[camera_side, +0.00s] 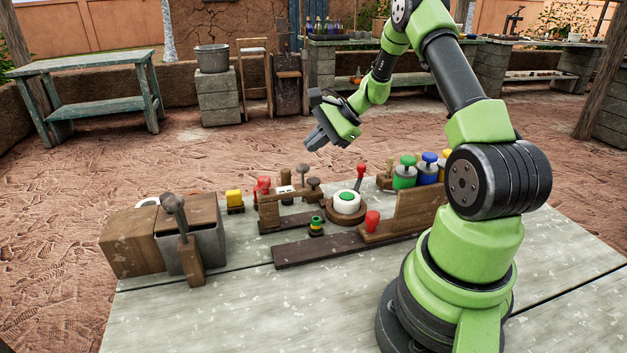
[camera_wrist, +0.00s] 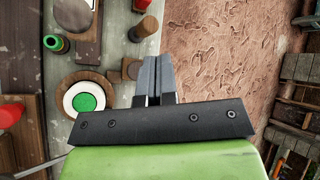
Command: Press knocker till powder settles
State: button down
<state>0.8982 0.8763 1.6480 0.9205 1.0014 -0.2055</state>
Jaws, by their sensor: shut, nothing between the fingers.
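My gripper (camera_side: 314,140) is shut and empty. It hangs in the air above the far side of the work table, and its closed fingers also show in the wrist view (camera_wrist: 155,75). On the table stands a white round piece with a green top (camera_side: 346,200) on a brown base; it lies left of my fingers in the wrist view (camera_wrist: 85,98). Several knobbed fittings stand around it, including a red knob (camera_side: 372,221), a red-tipped lever (camera_side: 360,173) and a dark mushroom-shaped knob (camera_side: 314,186). I cannot tell which one is the knocker. No powder can be made out.
A box (camera_side: 131,243) and a grey-knobbed lever (camera_side: 175,210) stand at the table's left. Green (camera_side: 405,172) and blue (camera_side: 428,167) topped containers stand behind a wooden block (camera_side: 405,212). A dark plank (camera_side: 318,246) lies in front. The table's near left is clear.

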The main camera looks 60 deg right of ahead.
aim_at(314, 181)
jog(key=shift+f, duration=3)
jog(key=shift+f, duration=0.1)
jog(key=shift+f, duration=0.3)
jog(key=shift+f, duration=0.9)
dwell(0.5)
jog(key=shift+r, duration=1.35)
jog(key=shift+r, duration=2.5)
jog(key=shift+a, duration=0.1)
